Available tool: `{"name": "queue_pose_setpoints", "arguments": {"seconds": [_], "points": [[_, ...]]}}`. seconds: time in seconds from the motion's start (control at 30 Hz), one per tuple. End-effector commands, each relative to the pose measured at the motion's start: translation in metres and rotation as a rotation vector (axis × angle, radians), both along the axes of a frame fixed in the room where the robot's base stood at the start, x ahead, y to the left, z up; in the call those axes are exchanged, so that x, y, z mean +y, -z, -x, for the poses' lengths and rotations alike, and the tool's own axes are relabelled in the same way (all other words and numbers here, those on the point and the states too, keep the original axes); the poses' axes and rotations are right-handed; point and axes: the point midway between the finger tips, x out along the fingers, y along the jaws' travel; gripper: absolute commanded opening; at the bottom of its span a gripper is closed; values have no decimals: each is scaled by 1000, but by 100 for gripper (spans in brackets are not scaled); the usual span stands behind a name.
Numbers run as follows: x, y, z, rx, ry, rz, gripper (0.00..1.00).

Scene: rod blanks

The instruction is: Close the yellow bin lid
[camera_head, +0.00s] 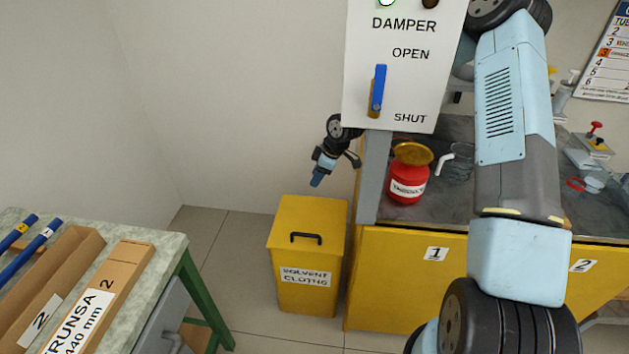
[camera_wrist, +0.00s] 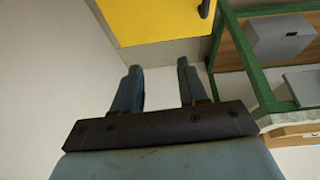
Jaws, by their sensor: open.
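The yellow bin (camera_head: 296,295), labelled "SOLVENT CLOTHS", stands on the floor beside the yellow cabinet. Its lid (camera_head: 310,215) lies across the top and looks shut, with a black handle (camera_head: 305,237) near the front edge. My gripper (camera_head: 317,180) is above and behind the bin, near the wall, apart from the lid. In the wrist view my gripper (camera_wrist: 157,66) is open, with nothing between its two fingers. A yellow surface (camera_wrist: 150,18) of the bin and part of a black handle (camera_wrist: 205,9) show beyond the fingertips.
A white damper panel (camera_head: 360,100) with a blue lever (camera_head: 378,88) stands right of my gripper. A red can (camera_head: 408,187) is on the bench above the yellow cabinet (camera_head: 400,290). A green-framed table (camera_head: 160,243) stands at left; the floor (camera_head: 225,235) between is clear.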

Motion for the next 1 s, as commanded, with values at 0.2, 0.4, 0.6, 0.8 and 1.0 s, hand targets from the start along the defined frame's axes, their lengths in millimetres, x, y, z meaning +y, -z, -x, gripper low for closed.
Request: {"name": "queue_pose_setpoints", "arguments": {"seconds": [0.2, 0.4, 0.6, 0.8, 1.0], "points": [[-18, -42, 3, -3, 3, -1, 42], [-31, -74, 6, -2, 1, 0, 42], [-38, -93, 8, -1, 0, -1, 42], [-41, -99, 9, -1, 0, -1, 42], [-40, -99, 9, 0, -1, -1, 42]]}}
